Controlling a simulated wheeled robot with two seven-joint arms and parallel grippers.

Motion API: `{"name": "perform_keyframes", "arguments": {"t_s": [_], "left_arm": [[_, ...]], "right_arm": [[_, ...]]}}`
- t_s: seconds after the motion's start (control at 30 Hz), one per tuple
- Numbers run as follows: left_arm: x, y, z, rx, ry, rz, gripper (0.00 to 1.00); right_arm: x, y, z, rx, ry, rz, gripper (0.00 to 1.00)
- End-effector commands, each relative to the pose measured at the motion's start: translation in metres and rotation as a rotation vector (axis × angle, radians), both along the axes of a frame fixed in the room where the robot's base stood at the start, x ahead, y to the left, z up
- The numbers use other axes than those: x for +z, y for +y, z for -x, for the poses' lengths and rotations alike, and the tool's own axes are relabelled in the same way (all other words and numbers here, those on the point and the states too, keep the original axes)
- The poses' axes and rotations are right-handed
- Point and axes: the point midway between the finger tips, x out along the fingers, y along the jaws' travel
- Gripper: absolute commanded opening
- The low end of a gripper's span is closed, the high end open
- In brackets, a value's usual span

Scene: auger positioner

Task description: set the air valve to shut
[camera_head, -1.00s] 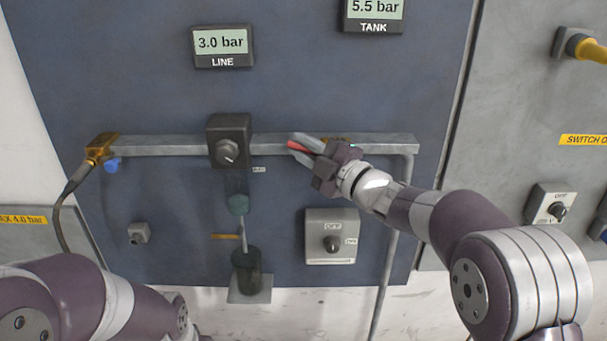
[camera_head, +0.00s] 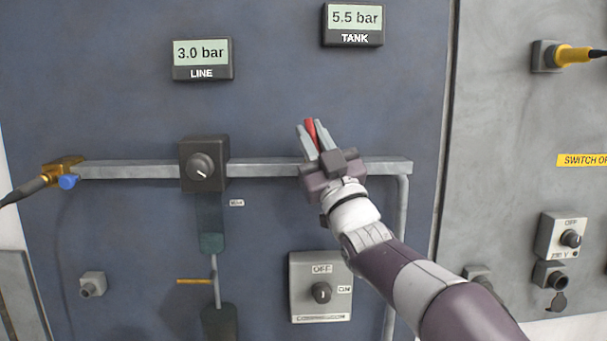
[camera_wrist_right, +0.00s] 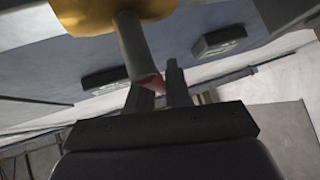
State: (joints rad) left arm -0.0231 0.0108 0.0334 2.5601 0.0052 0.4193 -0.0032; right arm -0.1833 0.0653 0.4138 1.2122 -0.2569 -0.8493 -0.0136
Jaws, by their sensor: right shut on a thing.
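The air valve's lever with a red grip (camera_head: 310,125) points upward, across the horizontal grey pipe (camera_head: 265,168), in the head view. My right gripper (camera_head: 312,134) is shut on the red grip, one finger on each side, and it covers the valve body there. In the right wrist view, the lever's grey shank (camera_wrist_right: 134,45) runs from a yellow brass body (camera_wrist_right: 92,15) down to the red end between the fingers of my right gripper (camera_wrist_right: 158,88). My left gripper is not in view.
The LINE display (camera_head: 202,58) reads 3.0 bar and the TANK display (camera_head: 353,24) reads 5.5 bar. A dark regulator with a knob (camera_head: 200,165) sits on the pipe to the left. A compressor switch box (camera_head: 320,285) is below. The panel above the lever is clear.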

Motion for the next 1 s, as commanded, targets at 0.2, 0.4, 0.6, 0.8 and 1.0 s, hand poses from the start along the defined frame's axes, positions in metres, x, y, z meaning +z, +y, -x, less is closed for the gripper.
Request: {"name": "perform_keyframes", "arguments": {"t_s": [0.2, 0.4, 0.6, 0.8, 1.0], "left_arm": [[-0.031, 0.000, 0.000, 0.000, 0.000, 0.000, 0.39], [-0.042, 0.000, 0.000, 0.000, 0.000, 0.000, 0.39], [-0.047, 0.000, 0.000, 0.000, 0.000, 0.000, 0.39], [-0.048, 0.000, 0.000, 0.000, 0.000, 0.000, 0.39], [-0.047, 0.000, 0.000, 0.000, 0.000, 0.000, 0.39]], "right_arm": [[0.000, -0.010, 0.002, 0.002, -0.007, -0.146, 0.00], [0.004, -0.016, 0.002, 0.000, -0.008, -0.235, 0.00], [0.006, -0.019, 0.002, 0.000, -0.008, -0.278, 0.00], [0.008, -0.020, 0.002, -0.001, -0.009, -0.289, 0.00], [0.008, -0.021, 0.003, -0.001, -0.011, -0.290, 0.00]]}}
